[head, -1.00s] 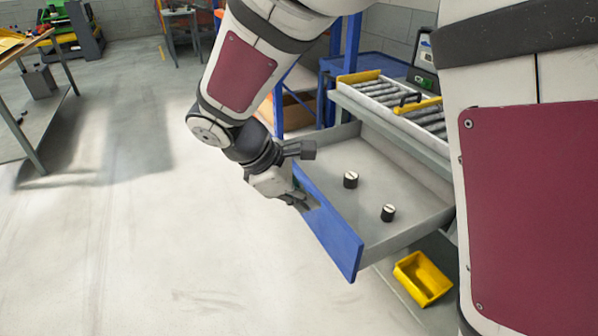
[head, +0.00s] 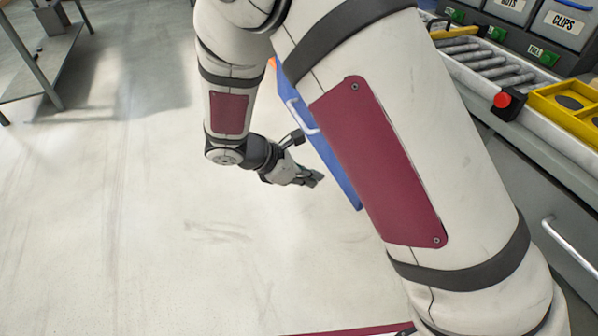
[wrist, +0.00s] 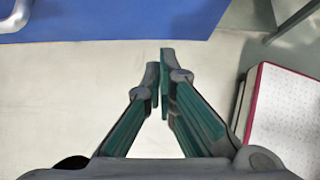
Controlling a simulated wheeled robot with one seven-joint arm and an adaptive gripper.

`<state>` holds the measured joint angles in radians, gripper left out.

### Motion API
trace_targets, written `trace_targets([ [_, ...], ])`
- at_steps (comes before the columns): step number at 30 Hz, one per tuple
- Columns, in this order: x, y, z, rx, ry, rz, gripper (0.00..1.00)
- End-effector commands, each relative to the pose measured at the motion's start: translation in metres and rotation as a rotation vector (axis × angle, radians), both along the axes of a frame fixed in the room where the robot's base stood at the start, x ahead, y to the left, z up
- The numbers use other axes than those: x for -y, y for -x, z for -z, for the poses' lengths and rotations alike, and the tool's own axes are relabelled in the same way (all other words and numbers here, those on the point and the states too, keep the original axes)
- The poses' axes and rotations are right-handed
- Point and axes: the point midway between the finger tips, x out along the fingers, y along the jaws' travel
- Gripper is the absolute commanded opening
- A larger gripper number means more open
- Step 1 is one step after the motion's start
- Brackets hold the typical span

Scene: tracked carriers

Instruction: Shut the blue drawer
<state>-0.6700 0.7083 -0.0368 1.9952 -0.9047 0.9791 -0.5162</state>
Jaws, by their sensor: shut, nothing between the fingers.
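The blue drawer's front (head: 343,182) shows as a narrow slanted panel left of my upper arm in the head view. Its pale handle (head: 300,117) is on the side facing my gripper. My arm hides the drawer's inside, and I cannot tell how far out it stands. My gripper (head: 318,180) is shut and empty, just in front of the drawer front. In the wrist view the blue front (wrist: 140,18) fills the upper left, with part of the handle (wrist: 18,18) at the left edge. Pale floor shows between the front and the shut fingertips (wrist: 161,68).
A roller conveyor (head: 485,62) with a red button (head: 503,99) and a yellow tray (head: 566,108) runs at the right. A grey drawer's handle (head: 570,255) is below. A grey bench (head: 45,70) stands at far left. The floor at left and front is clear.

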Motion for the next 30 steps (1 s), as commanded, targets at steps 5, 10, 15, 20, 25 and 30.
trace_targets([
  [5,0.026,-0.009,0.018,0.002,0.001,0.004,0.0],
  [10,0.045,-0.015,0.016,0.001,0.0,0.003,0.0],
  [15,0.053,-0.017,0.016,0.001,-0.001,0.001,0.0],
  [20,0.054,-0.017,0.016,0.0,-0.001,0.001,0.0],
  [25,0.054,-0.017,0.016,0.001,0.0,0.001,0.0],
  [30,0.059,-0.019,0.016,0.001,0.0,0.002,0.0],
])
